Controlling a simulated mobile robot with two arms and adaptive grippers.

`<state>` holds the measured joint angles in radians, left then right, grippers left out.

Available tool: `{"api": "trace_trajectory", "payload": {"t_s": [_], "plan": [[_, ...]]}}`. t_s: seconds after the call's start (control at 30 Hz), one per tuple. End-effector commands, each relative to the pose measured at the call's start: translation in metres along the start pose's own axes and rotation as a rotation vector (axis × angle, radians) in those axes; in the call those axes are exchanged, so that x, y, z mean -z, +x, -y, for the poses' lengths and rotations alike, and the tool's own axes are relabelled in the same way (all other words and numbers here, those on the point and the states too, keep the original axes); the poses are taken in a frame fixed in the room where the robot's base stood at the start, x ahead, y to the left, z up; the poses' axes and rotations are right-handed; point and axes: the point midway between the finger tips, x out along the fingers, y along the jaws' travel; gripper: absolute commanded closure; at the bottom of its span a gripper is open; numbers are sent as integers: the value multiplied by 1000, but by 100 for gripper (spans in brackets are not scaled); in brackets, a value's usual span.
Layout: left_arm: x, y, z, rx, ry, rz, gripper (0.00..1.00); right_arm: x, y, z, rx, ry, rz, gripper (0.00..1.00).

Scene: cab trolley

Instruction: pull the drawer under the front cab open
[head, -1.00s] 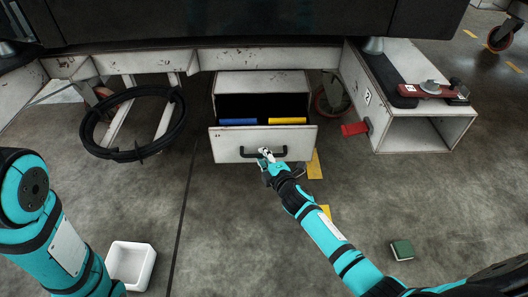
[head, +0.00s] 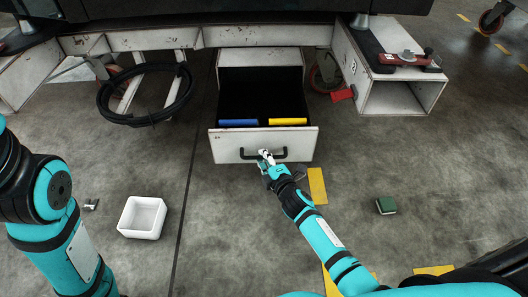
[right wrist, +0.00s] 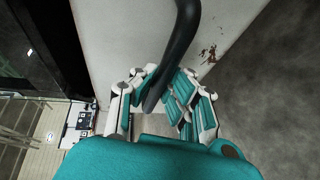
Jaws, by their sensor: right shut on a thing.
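The white drawer (head: 232,144) under the dark front cab (head: 230,8) stands well open. A blue thing (head: 238,123) and a yellow thing (head: 287,122) lie inside it behind the front panel. The black bar handle (head: 281,155) is on the drawer front. My right gripper (head: 265,156) is at the handle's middle. In the right wrist view its fingers (right wrist: 163,92) are closed around the black handle (right wrist: 181,45). My left arm shows at the left edge, but its gripper is out of view.
A coiled black hose (head: 106,110) hangs left of the drawer. An open-ended white box step (head: 392,98) with a red tool on top stands right. A white bin (head: 142,217), a small metal piece (head: 90,204) and a green block (head: 386,205) lie on the floor. Floor in front is mostly clear.

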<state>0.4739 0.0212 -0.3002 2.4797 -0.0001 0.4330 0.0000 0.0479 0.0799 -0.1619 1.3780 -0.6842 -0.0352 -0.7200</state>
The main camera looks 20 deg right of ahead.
Motion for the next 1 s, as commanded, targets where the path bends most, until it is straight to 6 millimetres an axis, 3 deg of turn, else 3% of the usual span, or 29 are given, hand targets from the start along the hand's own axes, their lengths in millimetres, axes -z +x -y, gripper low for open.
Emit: {"api": "trace_trajectory", "payload": {"t_s": [0.67,0.7,0.9,1.0], "plan": [[-4,-4,0,1,-1,18,60,3,-7,0,-4,3,0,100],[-4,-4,0,1,-1,18,60,3,-7,0,-3,3,0,92],[-5,-4,0,2,-1,19,60,3,-7,0,-3,2,0,66],[-5,-4,1,3,-1,19,60,3,-7,1,-2,1,0,64]]}}
